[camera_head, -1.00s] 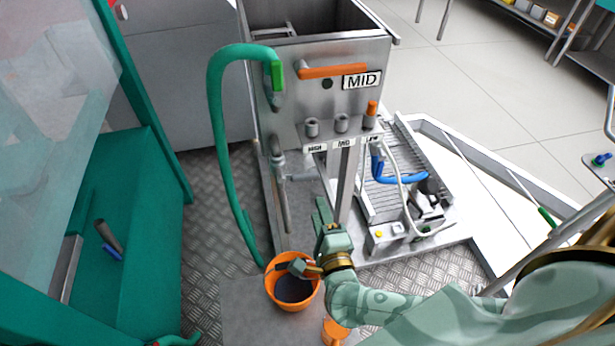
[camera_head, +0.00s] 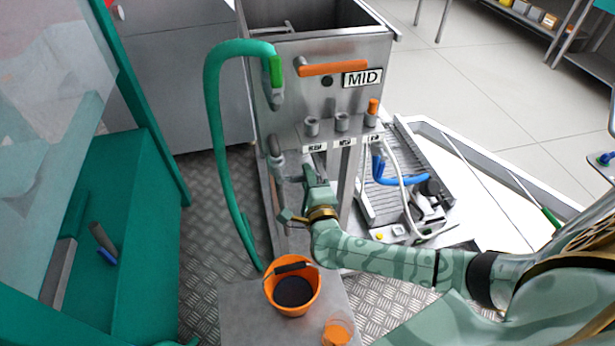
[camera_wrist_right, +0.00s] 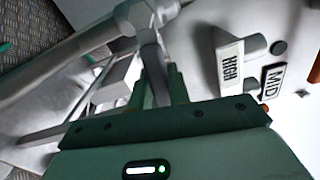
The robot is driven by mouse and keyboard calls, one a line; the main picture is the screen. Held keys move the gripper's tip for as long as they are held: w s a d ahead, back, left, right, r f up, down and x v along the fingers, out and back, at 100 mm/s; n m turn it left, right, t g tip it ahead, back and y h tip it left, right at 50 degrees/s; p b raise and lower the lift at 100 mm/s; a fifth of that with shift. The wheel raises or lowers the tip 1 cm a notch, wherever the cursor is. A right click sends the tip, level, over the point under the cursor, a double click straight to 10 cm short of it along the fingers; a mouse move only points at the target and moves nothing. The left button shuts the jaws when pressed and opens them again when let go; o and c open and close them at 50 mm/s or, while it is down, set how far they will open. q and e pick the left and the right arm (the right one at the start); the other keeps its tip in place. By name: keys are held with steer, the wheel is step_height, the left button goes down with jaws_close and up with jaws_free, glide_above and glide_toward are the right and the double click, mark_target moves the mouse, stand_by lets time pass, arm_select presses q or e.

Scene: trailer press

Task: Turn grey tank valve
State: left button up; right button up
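The grey tank valve (camera_head: 277,158) is on a vertical grey pipe at the tank's left front corner, below the green hose. Its grey lever sticks out to the right, partly hidden by my right gripper (camera_head: 307,178). In the right wrist view, the grey lever (camera_wrist_right: 151,58) runs down between the two green fingers of my right gripper (camera_wrist_right: 164,82). Whether the fingers press on the lever or stand slightly apart from it is unclear.
The steel tank (camera_head: 325,105) carries an orange handle (camera_head: 333,69), a MID plate (camera_head: 362,78) and several knobs. An orange bucket (camera_head: 292,290) stands on a grey platform below, near an orange cup (camera_head: 338,331). A green hose (camera_head: 217,130) hangs left of the valve.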

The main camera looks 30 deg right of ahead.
steer(key=shift+c, duration=0.9)
steer(key=shift+r+n+p, duration=0.5)
steer(key=shift+p, duration=0.6)
steer(key=shift+f, duration=0.2)
steer(key=o, duration=0.9)
steer(key=shift+c, duration=0.2)
steer(key=p+v, duration=0.2)
steer(key=v, duration=1.4)
steer(key=shift+s, duration=0.2)
